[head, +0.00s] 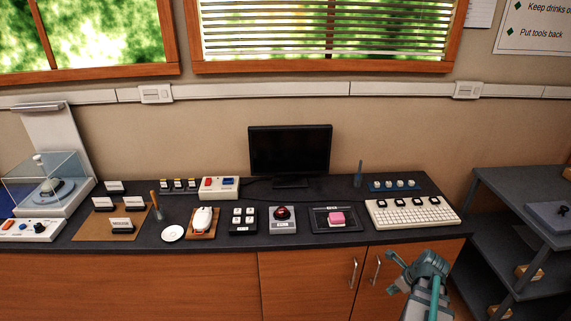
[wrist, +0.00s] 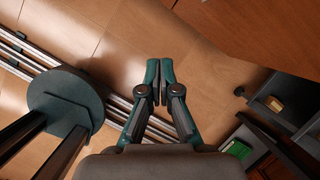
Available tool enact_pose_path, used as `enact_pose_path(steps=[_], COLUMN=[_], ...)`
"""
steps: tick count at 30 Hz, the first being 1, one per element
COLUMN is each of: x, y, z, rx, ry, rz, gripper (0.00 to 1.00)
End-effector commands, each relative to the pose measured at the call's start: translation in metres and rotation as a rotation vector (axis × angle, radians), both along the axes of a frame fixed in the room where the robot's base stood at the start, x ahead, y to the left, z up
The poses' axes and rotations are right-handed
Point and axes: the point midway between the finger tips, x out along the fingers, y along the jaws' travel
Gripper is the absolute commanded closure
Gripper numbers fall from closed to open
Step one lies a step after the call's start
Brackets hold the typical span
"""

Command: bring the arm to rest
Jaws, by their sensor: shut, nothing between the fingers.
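My gripper (head: 396,272) is at the lower right of the head view, in front of the cabinet doors and below the counter's front edge. In the wrist view my gripper (wrist: 158,72) points down over the floor, with its two fingers together and nothing between them. It touches nothing that I can see. My arm runs out of the bottom of the head view, so most of it is hidden.
A grey shelf unit (head: 520,185) stands at the right. Floor rails (wrist: 120,103) run below; open floor (wrist: 100,35) surrounds them.

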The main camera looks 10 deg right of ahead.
Motion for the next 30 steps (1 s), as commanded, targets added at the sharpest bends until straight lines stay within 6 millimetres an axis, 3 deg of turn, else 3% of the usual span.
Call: enact_pose_path(steps=[6,11,20,24,30], x=[-0.014,-0.031,-0.081,-0.117,-0.181], y=[0.001,0.035,0.153,0.205,0.267], z=[-0.011,-0.050,-0.145,-0.180,-0.219], rx=[-0.168,-0.242,-0.198,-0.115,0.049], ry=[0.006,0.044,0.070,0.060,0.062], rz=[0.433,0.870,1.749,2.074,2.424], gripper=[1.00,1.00,1.00,1.00,1.00])
